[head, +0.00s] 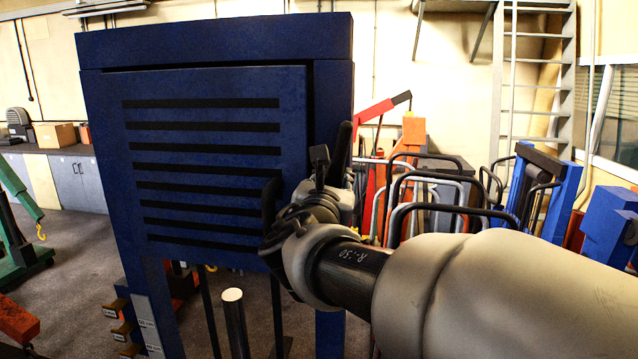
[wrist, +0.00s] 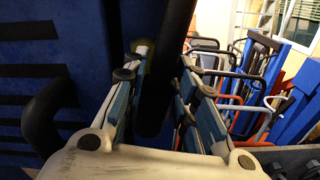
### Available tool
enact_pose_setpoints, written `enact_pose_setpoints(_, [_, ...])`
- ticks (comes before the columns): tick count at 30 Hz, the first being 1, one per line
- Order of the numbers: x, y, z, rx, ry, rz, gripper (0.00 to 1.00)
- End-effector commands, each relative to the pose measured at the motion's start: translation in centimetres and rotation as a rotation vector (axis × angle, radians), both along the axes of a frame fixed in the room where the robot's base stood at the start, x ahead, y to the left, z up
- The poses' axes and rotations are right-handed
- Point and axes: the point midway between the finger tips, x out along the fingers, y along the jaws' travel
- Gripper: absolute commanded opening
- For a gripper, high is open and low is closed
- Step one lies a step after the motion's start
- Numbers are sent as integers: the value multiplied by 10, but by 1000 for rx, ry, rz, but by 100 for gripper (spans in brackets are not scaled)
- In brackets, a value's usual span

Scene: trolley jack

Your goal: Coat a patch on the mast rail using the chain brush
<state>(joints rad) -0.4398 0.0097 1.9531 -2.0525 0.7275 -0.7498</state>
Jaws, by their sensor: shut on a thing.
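My gripper (head: 325,180) is in front of the right side of a large blue frame with a slotted panel (head: 215,85). In the wrist view its two fingers (wrist: 164,62) are shut around a dark, round bar, which I take to be the chain brush (wrist: 166,70). In the head view a dark bar (head: 342,150) slants up from the gripper; the brush's bristle end cannot be made out. The frame's right upright (head: 334,75), likely the mast rail, stands just behind the gripper. Whether the brush touches it cannot be told. No coated patch is discernible.
A curved black handle (wrist: 48,112) sticks out from the panel, left of my gripper. Several black hoop handles (head: 425,180) and blue and red equipment stand close on the right. A grey metal post (head: 234,315) rises below the panel. Open floor (head: 75,300) lies left.

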Motion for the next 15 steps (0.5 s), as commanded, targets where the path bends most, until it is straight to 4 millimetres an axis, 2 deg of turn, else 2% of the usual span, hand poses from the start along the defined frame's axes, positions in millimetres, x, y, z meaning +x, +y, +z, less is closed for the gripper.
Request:
enact_pose_setpoints(7, [0,0,-9,0,-1,0,7])
enact_pose_setpoints(15, [-1,0,-32,-1,-1,0,7])
